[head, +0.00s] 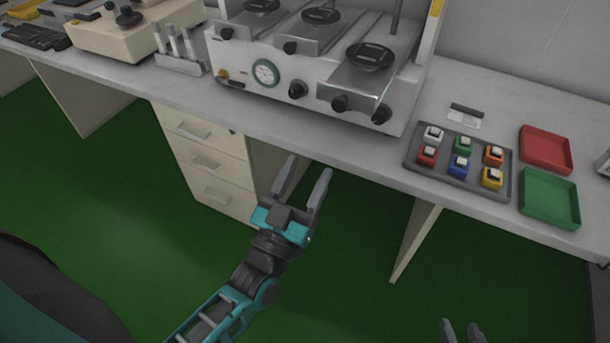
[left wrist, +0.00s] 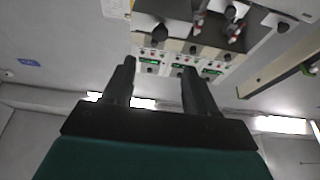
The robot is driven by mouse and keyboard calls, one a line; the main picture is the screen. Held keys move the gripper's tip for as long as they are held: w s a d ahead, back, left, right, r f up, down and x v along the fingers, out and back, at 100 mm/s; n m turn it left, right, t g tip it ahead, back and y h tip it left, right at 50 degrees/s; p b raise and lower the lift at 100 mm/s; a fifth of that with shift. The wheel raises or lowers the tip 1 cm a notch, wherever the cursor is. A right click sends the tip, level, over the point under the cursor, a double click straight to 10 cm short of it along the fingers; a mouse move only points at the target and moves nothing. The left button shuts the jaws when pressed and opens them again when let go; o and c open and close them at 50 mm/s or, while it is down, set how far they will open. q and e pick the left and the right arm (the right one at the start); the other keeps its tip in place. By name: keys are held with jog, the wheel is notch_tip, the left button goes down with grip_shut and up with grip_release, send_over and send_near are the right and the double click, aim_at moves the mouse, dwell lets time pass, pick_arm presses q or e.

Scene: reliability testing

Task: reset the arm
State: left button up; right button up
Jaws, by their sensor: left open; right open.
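My left gripper (head: 306,177) is open and empty in the head view. Its fingers point up towards the front edge of the workbench, with the floor and drawers behind them. In the left wrist view its two dark fingers (left wrist: 158,80) are apart with nothing between them, and lab equipment shows beyond. My right gripper (head: 462,330) shows only as fingertips at the bottom edge of the head view. The fingertips are apart and nothing shows between them. The rest of the right arm is out of view.
A long workbench (head: 300,135) crosses the head view. It carries a machine with a dial (head: 265,72), a grey tray (head: 410,162) of coloured blocks, a red tray (head: 545,149) and a green tray (head: 549,197). Drawers (head: 207,160) stand below. Open green floor lies in front.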

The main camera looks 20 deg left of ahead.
dwell(0.4)
pick_arm(q)
jog(key=s+f+g, duration=0.3)
jog(key=f+g, duration=0.1)
jog(key=f, duration=0.1)
jog(key=s+f+m+g, duration=0.1)
jog(key=s+f+g, duration=0.1)
jog(key=f, duration=0.4)
jog(key=s+a+f+m+g+h, duration=0.1)
jog(key=s+f+g, duration=0.2)
jog(key=f+g, duration=0.2)
jog(key=shift+s+f+g, duration=0.3)
jog(key=shift+f, duration=0.25)
